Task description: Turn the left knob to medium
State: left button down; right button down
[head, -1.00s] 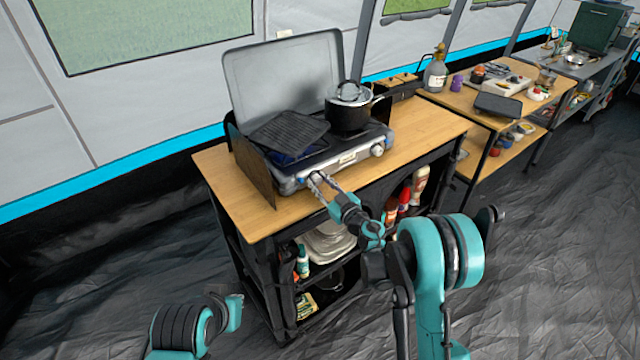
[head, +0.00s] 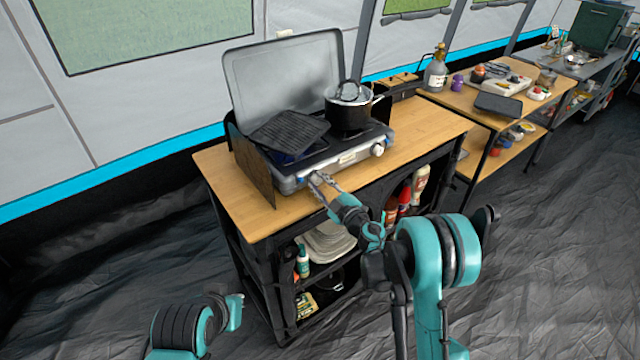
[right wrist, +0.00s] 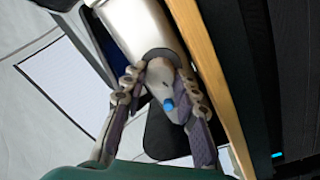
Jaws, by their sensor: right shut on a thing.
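The camping stove (head: 350,157) stands on the wooden counter with its lid up. Its left knob is mostly hidden behind my right gripper (head: 318,180) in the head view. In the right wrist view the left knob (right wrist: 159,75) is pale grey and sits on the silver stove front (right wrist: 135,25). My right gripper (right wrist: 163,82) has one finger on either side of the knob and is shut on it. A blue spot shows between the fingers. The right knob (head: 377,150) is in plain sight. My left gripper is not clearly seen; only part of my left arm shows at lower left.
A black grill pan (head: 288,132) and a lidded pot (head: 348,108) sit on the stove. The wooden counter (head: 235,200) has a bare strip in front and at left. Bottles (head: 404,197) and plates (head: 328,240) stand on the shelves below. A second table stands to the right.

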jog(key=shift+n, duration=0.7)
jog(key=c, duration=1.2)
grip_release()
jog(key=shift+o, duration=0.2)
jog(key=v, duration=1.2)
